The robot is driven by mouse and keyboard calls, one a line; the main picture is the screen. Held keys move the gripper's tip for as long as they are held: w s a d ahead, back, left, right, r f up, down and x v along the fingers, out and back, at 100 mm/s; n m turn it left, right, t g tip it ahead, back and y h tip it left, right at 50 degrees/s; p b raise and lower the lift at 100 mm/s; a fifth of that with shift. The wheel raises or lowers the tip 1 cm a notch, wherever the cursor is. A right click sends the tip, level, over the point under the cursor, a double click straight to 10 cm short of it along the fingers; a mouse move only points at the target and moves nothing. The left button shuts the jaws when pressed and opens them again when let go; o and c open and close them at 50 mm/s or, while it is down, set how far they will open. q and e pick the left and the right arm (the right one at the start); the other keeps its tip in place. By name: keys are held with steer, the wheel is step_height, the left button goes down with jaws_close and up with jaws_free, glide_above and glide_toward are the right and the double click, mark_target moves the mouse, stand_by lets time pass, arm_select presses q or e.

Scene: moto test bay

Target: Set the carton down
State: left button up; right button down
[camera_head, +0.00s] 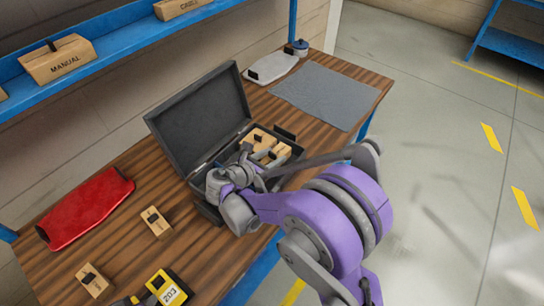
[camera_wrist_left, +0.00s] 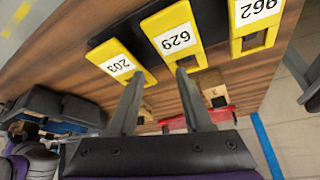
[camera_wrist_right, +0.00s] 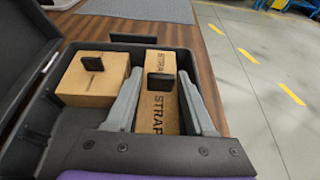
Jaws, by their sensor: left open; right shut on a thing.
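My right gripper (camera_wrist_right: 160,76) is shut on a tan carton (camera_wrist_right: 158,112) marked STRAP, with a finger along each side. The carton has a black tab on top and sits within the walls of the open black case (camera_head: 195,118). I cannot tell whether its underside touches the case floor. A second tan carton (camera_wrist_right: 92,80) with a black tab stands to its left in the case. In the head view my right arm covers part of the case. My left gripper (camera_wrist_left: 157,76) is open and empty, near yellow blocks numbered 203 (camera_wrist_left: 118,62) and 629 (camera_wrist_left: 172,35).
The wooden table also holds a red pouch (camera_head: 85,207), two small tan boxes (camera_head: 156,222) (camera_head: 95,281), a grey mat (camera_head: 322,93) and a pale tray (camera_head: 272,66). A blue shelf (camera_head: 125,40) with labelled boxes (camera_head: 60,60) runs behind. The mat is clear.

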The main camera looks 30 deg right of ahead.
arm_select(q)
steer(key=shift+s+f+b, duration=0.1)
steer(key=shift+f+b, duration=0.5)
steer(key=shift+f, duration=0.05)
arm_select(e)
steer(key=shift+f, duration=0.6)
steer(key=shift+c, duration=1.3)
jaws_free()
arm_select(q)
steer(key=shift+r+p, duration=0.5)
steer(key=shift+r, duration=0.05)
arm_select(e)
steer(key=shift+r, duration=0.55)
steer(key=v, duration=1.2)
